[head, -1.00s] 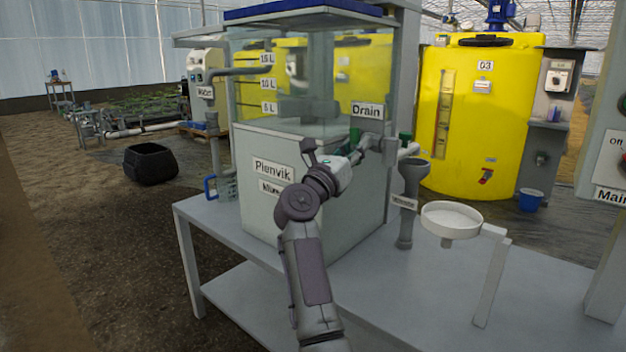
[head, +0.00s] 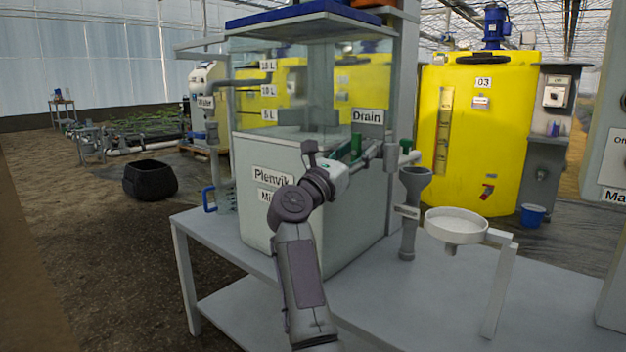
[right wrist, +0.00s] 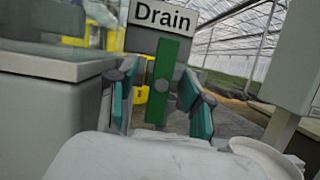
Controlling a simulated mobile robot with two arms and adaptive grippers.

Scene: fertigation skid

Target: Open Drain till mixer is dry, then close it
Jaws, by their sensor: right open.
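The mixer (head: 262,208) is a pale box with a clear tank on top, marked 5 L, 10 L and 15 L, on a grey bench. I cannot make out a liquid level in it. The Drain label (head: 367,117) is on its right side. Below that label, the green drain handle (right wrist: 162,80) stands upright in the right wrist view. My right gripper (right wrist: 160,92) is open, with one finger on each side of the handle; I cannot tell whether they touch it. In the head view, my right gripper (head: 364,158) partly hides the handle. My left gripper is out of view.
A grey funnel pipe (head: 413,185) and a round white basin (head: 456,222) stand on the bench (head: 400,300) right of the mixer. A yellow tank (head: 510,130) stands behind. A black tub (head: 150,180) is on the floor at left.

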